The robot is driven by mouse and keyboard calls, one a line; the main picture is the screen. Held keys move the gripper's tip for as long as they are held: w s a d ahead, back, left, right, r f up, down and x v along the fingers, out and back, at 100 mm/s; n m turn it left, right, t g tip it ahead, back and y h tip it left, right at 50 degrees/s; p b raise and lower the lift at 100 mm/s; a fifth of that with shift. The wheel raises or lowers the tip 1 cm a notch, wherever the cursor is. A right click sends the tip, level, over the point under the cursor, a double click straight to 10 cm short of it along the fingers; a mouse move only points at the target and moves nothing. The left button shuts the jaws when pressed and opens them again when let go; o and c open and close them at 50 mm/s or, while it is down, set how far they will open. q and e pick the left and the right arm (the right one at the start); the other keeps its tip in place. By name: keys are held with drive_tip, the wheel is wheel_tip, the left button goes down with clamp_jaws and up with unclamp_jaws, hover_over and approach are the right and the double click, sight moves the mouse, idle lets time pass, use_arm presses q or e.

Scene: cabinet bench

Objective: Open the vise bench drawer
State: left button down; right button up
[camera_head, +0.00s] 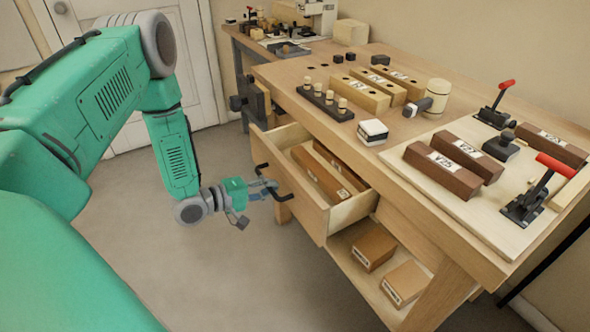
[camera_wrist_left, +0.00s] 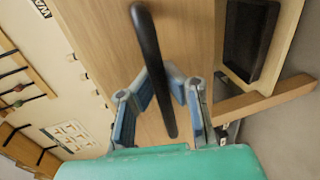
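The bench drawer (camera_head: 312,213) is pulled out from the wooden bench, and wooden blocks (camera_head: 322,172) lie inside it. Its black handle (camera_head: 284,190) is on the front panel. My left gripper (camera_head: 268,188) is at this handle, outside the drawer front. In the left wrist view the black handle (camera_wrist_left: 150,50) runs between the blue finger pads of my left gripper (camera_wrist_left: 165,88), which close in on it from both sides. The wooden drawer front shows behind the fingers. My right gripper is not in view.
The bench top (camera_head: 310,70) holds labelled blocks (camera_head: 455,160), a peg rack (camera_head: 326,100), a mallet (camera_head: 430,98) and red-handled clamps (camera_head: 535,190). Boxes (camera_head: 373,246) stand on the shelf below the drawer. The floor (camera_head: 230,270) in front of the drawer is clear.

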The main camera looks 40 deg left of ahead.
use_arm(q)
drive_tip(key=f+p+v, duration=0.2)
drive_tip(key=v, duration=1.1)
drive_tip(key=shift+a+f+p, duration=0.25)
drive_tip(key=shift+f+p, duration=0.05)
drive_tip(key=shift+p, duration=0.05)
drive_tip(key=shift+s, duration=0.1)
drive_tip(key=c, duration=1.6)
unclamp_jaws()
drive_tip(key=shift+o, duration=0.2)
drive_tip(key=shift+a+f, duration=0.1)
drive_tip(key=shift+f, duration=0.05)
drive_tip(key=v, duration=1.2)
